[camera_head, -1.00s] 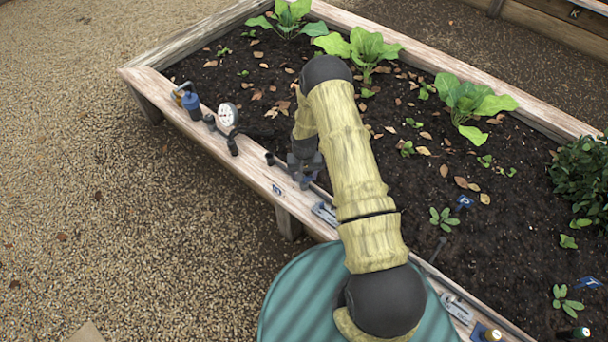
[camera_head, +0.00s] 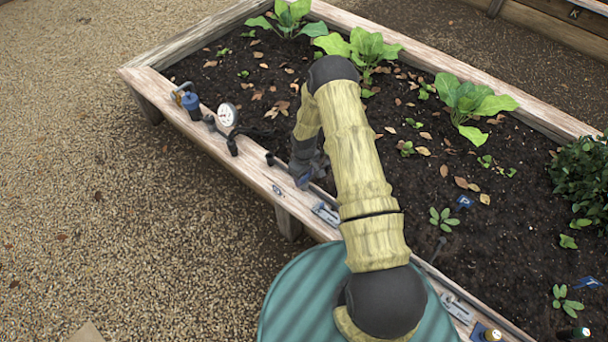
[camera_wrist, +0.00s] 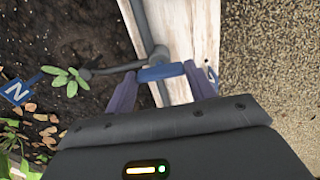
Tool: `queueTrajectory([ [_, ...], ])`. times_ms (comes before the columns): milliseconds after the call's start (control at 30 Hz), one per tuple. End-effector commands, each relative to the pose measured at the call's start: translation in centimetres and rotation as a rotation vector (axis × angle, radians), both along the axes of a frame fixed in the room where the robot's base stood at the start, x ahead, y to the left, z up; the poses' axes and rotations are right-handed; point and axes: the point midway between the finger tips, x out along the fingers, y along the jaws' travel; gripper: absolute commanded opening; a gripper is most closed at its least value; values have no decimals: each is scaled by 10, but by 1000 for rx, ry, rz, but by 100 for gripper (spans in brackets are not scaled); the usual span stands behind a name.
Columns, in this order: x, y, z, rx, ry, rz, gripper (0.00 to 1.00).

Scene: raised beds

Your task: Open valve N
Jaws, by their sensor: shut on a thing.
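In the wrist view, a blue valve handle (camera_wrist: 160,73) sits by a dark pipe joint at the wooden bed edge. A blue label with a white N (camera_wrist: 16,92) stands in the soil to the left, with a small green plant between. My gripper (camera_wrist: 160,70) has one finger at each end of the handle and is shut on it. The handle lies crosswise to the pipe running along the edge, roughly in line with the branch towards the soil. In the head view my gripper (camera_head: 304,180) is at the bed's near edge; the arm hides part of the area and the N label.
A pressure gauge (camera_head: 228,115) and a blue-bodied fitting (camera_head: 191,104) stand on the rim to the left. A metal bracket (camera_head: 327,213) lies right of my gripper. A blue P label (camera_head: 463,201) stands in the soil. The gravel (camera_head: 90,220) at left is open.

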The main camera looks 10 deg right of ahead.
Motion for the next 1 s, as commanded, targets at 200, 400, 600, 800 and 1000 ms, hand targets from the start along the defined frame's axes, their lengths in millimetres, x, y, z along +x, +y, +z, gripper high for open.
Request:
queueTrajectory([
  [200, 2, 0, 1, 1, -4, 32, 32],
  [400, 2, 0, 1, 1, -4, 34, 32],
  [600, 1, 0, 1, 0, -4, 34, 68],
  [800, 1, 0, 0, 0, -2, 32, 76],
  [1000, 1, 0, 3, 0, -2, 31, 76],
])
